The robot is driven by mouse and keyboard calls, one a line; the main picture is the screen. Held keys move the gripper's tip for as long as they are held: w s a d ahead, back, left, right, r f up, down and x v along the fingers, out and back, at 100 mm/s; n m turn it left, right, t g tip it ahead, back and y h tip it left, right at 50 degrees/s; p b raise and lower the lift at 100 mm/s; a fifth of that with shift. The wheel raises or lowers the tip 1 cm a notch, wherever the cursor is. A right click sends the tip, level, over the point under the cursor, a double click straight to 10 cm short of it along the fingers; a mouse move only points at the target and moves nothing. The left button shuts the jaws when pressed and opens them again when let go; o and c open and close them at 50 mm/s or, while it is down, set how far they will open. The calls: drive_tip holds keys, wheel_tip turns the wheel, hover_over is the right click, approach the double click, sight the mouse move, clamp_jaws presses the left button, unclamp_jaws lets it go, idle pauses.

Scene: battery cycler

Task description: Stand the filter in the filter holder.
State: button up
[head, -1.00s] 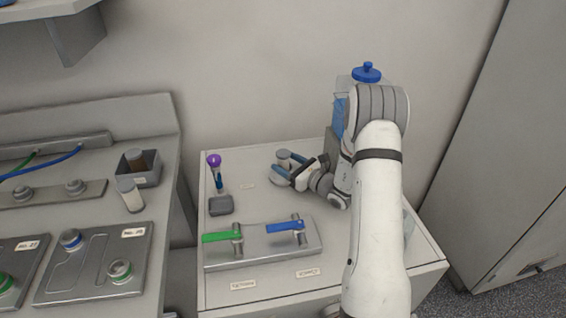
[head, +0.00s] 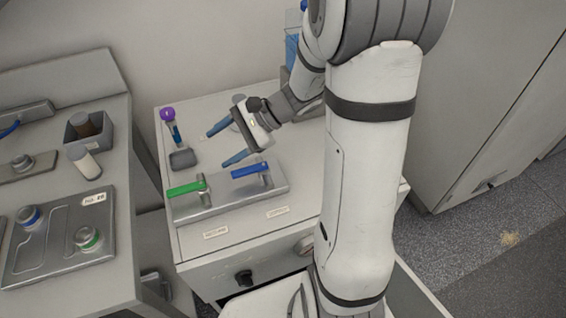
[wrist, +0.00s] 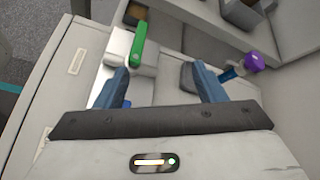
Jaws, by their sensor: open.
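No part is legibly marked as the filter or its holder. A grey round-topped piece (head: 238,99), possibly the filter, shows on the cabinet top behind my gripper, partly hidden by it. A purple-topped piece (head: 167,114) with a blue stem is at the cabinet's back left, beside a small dark grey block (head: 183,158). The block also shows in the wrist view (wrist: 187,76), near the right finger. My gripper (head: 220,147) is open, its blue fingers pointing left above the cabinet top. In the wrist view nothing shows held between the fingers (wrist: 162,82).
A metal plate (head: 226,200) with a green handle (head: 186,189) and a blue handle (head: 249,170) is in front of my gripper. On the left bench, a grey box (head: 98,145) holds a brown cylinder (head: 88,128). A white cylinder (head: 86,164) is beside it.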

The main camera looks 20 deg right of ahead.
drive_tip(key=s+d+r+n+h, duration=0.2)
drive_tip(key=s+d+n+h, duration=0.2)
drive_tip(key=s+n+h, duration=0.2)
drive_tip(key=s+d+r+n+t+h, duration=0.1)
drive_tip(key=s+d+r+n+h, duration=0.1)
drive_tip(key=s+d+n+h, duration=0.2)
drive_tip(key=s+n+h, duration=0.2)
drive_tip(key=s+n, duration=0.1)
drive_tip(key=s, duration=0.1)
drive_tip(key=shift+s+d+r, duration=0.2)
drive_tip(key=shift+d+r, duration=0.1)
drive_tip(key=shift+d, duration=0.05)
